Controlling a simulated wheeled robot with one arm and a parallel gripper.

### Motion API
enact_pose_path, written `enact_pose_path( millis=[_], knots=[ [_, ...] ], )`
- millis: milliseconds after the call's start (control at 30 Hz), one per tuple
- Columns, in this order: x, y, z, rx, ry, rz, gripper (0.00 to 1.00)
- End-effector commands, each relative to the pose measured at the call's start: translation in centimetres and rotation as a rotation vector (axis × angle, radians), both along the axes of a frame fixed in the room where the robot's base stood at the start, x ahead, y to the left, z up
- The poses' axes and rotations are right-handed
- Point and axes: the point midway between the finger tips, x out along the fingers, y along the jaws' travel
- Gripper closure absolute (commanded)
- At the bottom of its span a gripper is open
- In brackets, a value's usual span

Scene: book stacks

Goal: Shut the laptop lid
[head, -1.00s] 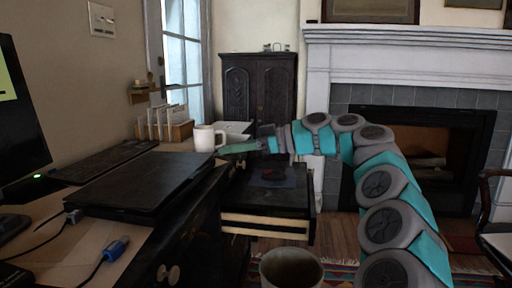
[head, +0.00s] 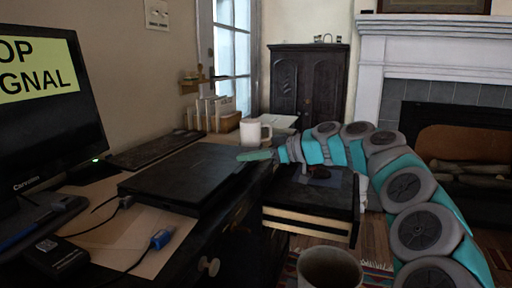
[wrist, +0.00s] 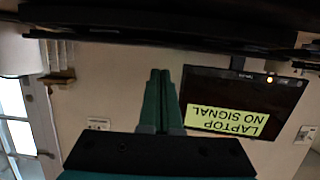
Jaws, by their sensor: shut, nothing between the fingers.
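The laptop (head: 182,178) is a flat black slab on the desk at left of centre in the head view. Its lid looks down flat on its base; whether a thin gap is left I cannot tell. My gripper (head: 242,156) is shut and empty, its green fingers pointing left at the laptop's right far corner. Whether they touch it I cannot tell. In the upside-down wrist view my gripper's fingers (wrist: 159,76) are together with nothing between them. A dark edge crosses the top there; I cannot tell if it is laptop or desk.
A monitor (head: 45,130) with a yellow sign stands at left; it also shows in the wrist view (wrist: 285,97). A white mug (head: 252,132) stands just behind my gripper. A keyboard (head: 155,150) lies behind the laptop. A blue-plugged cable (head: 160,239) lies in front.

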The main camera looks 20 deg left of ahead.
Motion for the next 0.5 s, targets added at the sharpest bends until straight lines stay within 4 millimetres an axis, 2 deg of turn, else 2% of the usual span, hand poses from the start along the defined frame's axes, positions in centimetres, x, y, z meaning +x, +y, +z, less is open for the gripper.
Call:
enact_pose_path(
  millis=[200, 500],
  knots=[
    [0.0, 0.0, -1.7, 0.000, 0.001, 0.001, 1.00],
    [0.0, -0.1, -1.8, 0.000, 0.000, 0.000, 1.00]
  ],
)
